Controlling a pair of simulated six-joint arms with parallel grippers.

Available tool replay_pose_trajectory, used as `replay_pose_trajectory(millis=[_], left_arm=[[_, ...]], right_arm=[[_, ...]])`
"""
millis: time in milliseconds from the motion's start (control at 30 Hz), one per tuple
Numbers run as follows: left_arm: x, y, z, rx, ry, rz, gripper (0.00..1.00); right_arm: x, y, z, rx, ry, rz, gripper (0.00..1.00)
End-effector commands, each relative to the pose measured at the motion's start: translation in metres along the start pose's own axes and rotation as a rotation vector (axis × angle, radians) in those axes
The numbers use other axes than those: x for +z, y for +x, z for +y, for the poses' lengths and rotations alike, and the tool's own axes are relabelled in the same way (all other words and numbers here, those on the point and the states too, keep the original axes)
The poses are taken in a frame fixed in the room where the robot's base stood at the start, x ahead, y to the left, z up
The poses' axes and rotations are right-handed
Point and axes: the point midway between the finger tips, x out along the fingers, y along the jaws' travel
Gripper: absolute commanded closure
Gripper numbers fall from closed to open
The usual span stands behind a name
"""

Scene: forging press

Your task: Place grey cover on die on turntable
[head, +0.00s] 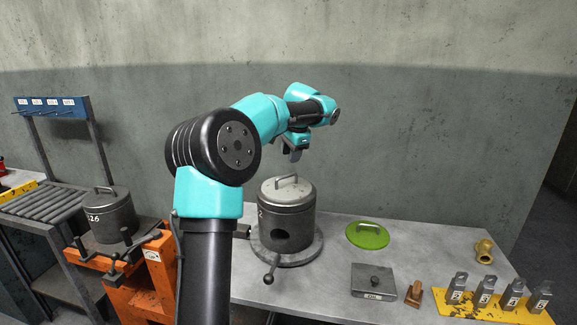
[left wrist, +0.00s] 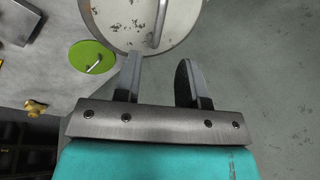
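The grey cover (head: 270,192), a worn disc with a bar handle, sits on top of the dark cylindrical die (head: 297,220). The die stands upright on the round turntable (head: 300,252) on the table and has a dark opening in its front. My left gripper (head: 293,155) is just above the cover, apart from it. In the left wrist view, the cover (left wrist: 125,22) and its handle lie beyond the fingertips, and the left gripper (left wrist: 160,65) is open with nothing between its fingers. My right gripper is not in view.
Right of the die lie a green cover (head: 367,236), a grey plate with a knob (head: 374,281), a brown block (head: 414,293), a brass fitting (head: 484,251) and a yellow rack (head: 480,307) of metal pieces. Another lidded cylinder (head: 108,217) stands on an orange stand (head: 140,292) at left.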

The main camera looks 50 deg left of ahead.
Motion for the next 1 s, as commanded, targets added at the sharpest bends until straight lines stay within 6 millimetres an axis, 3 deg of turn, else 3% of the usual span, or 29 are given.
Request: replay_pose_trajectory(millis=[233, 1000], left_arm=[[0.000, -0.022, 0.000, 0.001, 0.000, 0.000, 0.62], [-0.004, -0.018, 0.005, 0.010, 0.000, 0.008, 0.62]], right_arm=[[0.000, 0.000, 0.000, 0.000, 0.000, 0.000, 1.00], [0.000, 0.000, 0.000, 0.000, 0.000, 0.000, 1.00]])
